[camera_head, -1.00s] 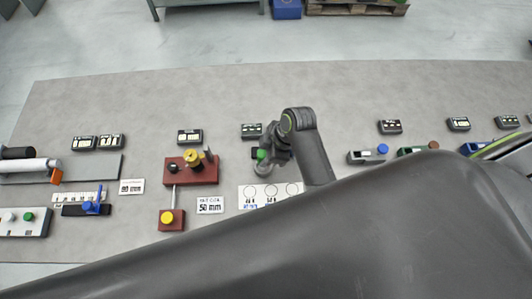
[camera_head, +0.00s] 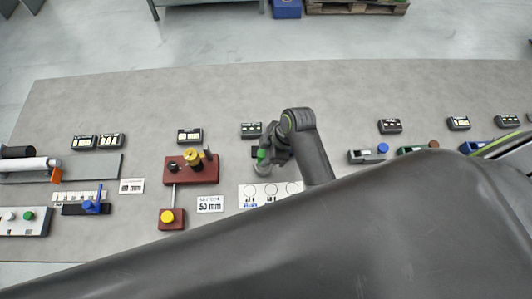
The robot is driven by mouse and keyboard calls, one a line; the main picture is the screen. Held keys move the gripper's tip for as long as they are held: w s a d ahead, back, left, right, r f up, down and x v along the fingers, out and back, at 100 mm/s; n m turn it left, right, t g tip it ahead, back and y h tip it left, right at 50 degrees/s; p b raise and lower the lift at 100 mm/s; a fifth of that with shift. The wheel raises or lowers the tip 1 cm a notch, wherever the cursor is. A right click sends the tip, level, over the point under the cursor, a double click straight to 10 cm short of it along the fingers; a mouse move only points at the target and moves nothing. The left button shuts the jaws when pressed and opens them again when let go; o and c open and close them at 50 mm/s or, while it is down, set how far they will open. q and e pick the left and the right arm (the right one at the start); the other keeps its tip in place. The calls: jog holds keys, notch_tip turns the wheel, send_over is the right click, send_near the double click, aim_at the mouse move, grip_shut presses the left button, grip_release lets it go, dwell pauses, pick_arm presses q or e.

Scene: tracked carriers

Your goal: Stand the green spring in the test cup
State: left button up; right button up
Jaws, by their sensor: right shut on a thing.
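The green spring (camera_head: 261,154) shows as a small green piece at the jaws of my right gripper (camera_head: 265,153). The gripper is shut on it. Just below it is a small grey round thing (camera_head: 262,170), likely the test cup, mostly covered by the gripper. I cannot tell whether the spring is inside the cup or above it. My left gripper is not in view.
A dark red fixture with a yellow knob (camera_head: 192,154) stands left of the gripper. A white card with circles (camera_head: 256,199) lies in front. Carriers with a blue knob (camera_head: 382,148) stand to the right.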

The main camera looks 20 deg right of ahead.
jog(key=shift+f+b, duration=0.3)
jog(key=shift+f, duration=1.3)
dwell(0.8)
jog(key=o, duration=1.1)
jog(key=shift+c, duration=0.2)
jog(key=shift+o, duration=0.5)
jog(key=o, duration=0.4)
jog(key=shift+r, duration=0.1)
jog(key=shift+r+p, duration=0.3)
jog(key=shift+r, duration=3.15)
